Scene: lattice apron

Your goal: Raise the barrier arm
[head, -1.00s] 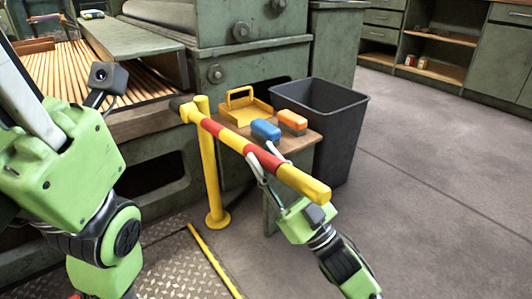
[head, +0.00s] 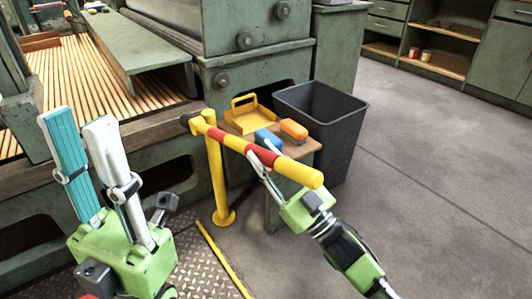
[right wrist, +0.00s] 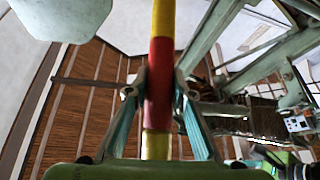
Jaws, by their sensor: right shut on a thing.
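The barrier arm (head: 229,140), striped yellow and red, runs from its pivot on the yellow post (head: 217,180) toward the front right, its free end over the floor. It looks close to level. My right gripper (head: 262,162) is shut on the arm's red band near the free end. In the right wrist view the barrier arm (right wrist: 160,75) passes between the two fingers (right wrist: 159,90). My left gripper (head: 76,118) is empty at the left, fingers pointing up and apart, away from the barrier.
Behind the barrier, a small table (head: 303,149) holds a yellow tray (head: 252,120), a blue item (head: 267,138) and an orange brush (head: 294,131). A dark bin (head: 340,130) stands behind it. A large green machine (head: 160,165) fills the left. Floor at right is clear.

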